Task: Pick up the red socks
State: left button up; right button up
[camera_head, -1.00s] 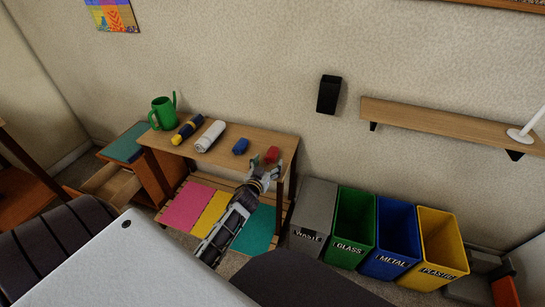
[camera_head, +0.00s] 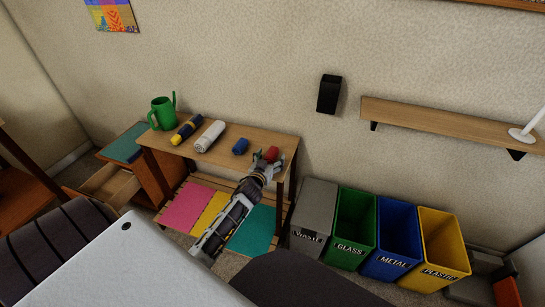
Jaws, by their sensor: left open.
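The red socks (camera_head: 271,153) are a small red bundle at the right end of the wooden table (camera_head: 227,168). My left gripper (camera_head: 267,160) is at the socks, with its fingers open and reaching to about their near side. The fingers partly cover the socks, and I cannot tell whether they touch. My right gripper does not show.
On the table, left of the socks, lie a blue bundle (camera_head: 240,146), a white roll (camera_head: 210,136) and a blue and yellow roll (camera_head: 188,128). A green watering can (camera_head: 163,113) stands at the left end. Several bins, including a green glass bin (camera_head: 353,230), stand to the right.

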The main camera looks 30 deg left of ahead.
pick_arm(q)
jog(key=shift+b+x, duration=0.3)
jog(key=shift+x, duration=1)
jog(key=shift+r, duration=0.1)
jog(key=shift+c, duration=0.5)
jog(key=c, duration=0.9)
